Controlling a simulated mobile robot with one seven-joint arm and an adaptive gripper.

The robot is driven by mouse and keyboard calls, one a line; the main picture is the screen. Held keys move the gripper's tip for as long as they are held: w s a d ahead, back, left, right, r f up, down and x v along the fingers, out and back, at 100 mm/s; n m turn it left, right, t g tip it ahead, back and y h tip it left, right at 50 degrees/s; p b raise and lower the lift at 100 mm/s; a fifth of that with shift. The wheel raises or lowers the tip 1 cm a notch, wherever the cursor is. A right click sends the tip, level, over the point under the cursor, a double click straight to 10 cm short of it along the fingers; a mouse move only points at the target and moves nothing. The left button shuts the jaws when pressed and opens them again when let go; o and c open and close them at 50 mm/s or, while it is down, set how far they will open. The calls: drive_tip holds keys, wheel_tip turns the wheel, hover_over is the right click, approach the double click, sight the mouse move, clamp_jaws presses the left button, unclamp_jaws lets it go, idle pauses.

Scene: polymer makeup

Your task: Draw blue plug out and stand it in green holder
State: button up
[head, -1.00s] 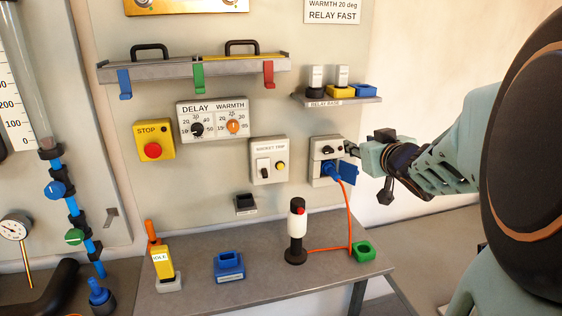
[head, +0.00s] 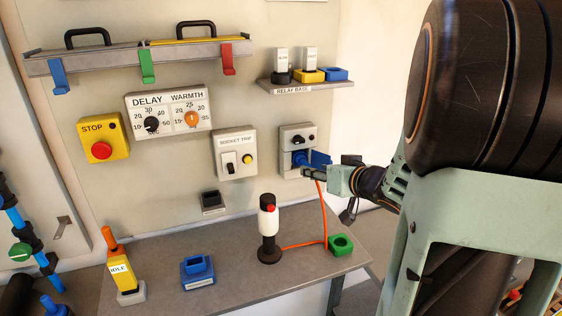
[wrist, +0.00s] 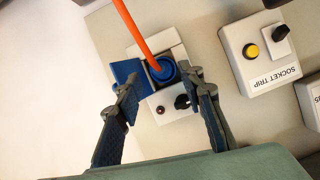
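The blue plug (head: 298,158) sits in the grey wall socket box (head: 297,136), its orange cord hanging from it. In the wrist view the round plug end (wrist: 163,70) shows between my fingertips, with gaps on both sides. My gripper (head: 312,172) is open in front of the socket; the wrist view shows its two spread fingers (wrist: 161,76). I cannot tell whether the tips reach beside the plug or stop short. A blue flap (wrist: 129,74) stands open beside the plug, close to the left finger. The green holder (head: 341,245) stands on the bench's right end, apparently empty.
The orange cord (head: 325,215) runs down to the bench and to a white-and-black handle device (head: 268,228). A dark knob (wrist: 182,101) on the socket box is near my right finger. A socket trip box (head: 234,153) is left of it. A blue holder (head: 198,272) stands farther left.

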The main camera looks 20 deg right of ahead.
sight(304, 163)
drive_tip(key=x, duration=0.3)
drive_tip(key=shift+w, duration=0.25)
clamp_jaws()
